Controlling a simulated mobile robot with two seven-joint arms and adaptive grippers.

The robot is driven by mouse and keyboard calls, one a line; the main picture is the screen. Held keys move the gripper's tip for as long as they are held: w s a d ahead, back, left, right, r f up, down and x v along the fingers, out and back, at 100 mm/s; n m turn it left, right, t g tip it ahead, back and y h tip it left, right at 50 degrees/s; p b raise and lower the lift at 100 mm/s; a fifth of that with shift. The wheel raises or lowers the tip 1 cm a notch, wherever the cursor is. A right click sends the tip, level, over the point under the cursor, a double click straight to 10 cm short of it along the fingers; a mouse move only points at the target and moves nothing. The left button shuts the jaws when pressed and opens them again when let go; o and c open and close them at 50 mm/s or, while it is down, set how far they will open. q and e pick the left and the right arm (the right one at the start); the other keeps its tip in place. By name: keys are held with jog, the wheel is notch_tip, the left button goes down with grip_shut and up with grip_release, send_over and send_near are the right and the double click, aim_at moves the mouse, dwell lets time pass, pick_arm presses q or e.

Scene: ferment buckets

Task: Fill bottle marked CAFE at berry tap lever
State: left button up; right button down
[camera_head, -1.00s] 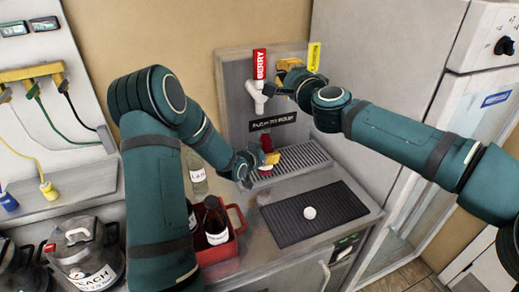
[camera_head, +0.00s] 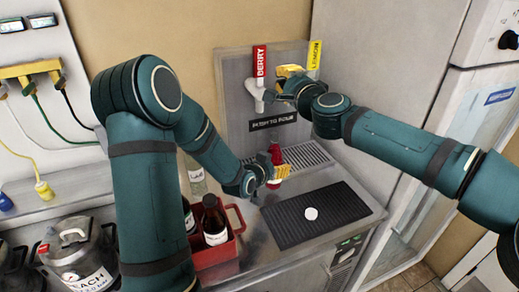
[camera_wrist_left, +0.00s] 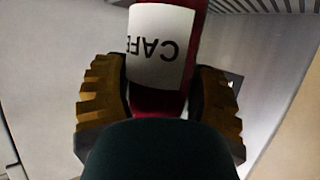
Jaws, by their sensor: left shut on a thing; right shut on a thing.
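The CAFE bottle (camera_wrist_left: 165,45) looks red in the left wrist view, its white label upside down there. In the head view the bottle (camera_head: 275,153) stands about upright at the front of the drip grate. My left gripper (camera_head: 280,174) is shut on it. The berry tap lever (camera_head: 259,61) is red and upright over a white spout (camera_head: 257,100), which is up and left of the bottle and apart from it. My right gripper (camera_head: 288,73) is closed by the foot of the yellow lemon lever (camera_head: 315,55); the exact contact is hidden.
A black ribbed mat (camera_head: 340,203) with a white round piece (camera_head: 311,214) lies right of my left gripper. A red crate (camera_head: 216,255) holds brown bottles (camera_head: 214,222). A clear bottle (camera_head: 196,178) stands behind it.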

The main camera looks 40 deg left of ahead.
pick_arm(q)
jog(key=d, duration=0.1)
jog(key=s+d+b, duration=0.1)
jog(key=shift+s+d, duration=0.2)
jog(key=shift+d, duration=0.2)
jog(key=shift+r, duration=0.1)
dwell(0.4)
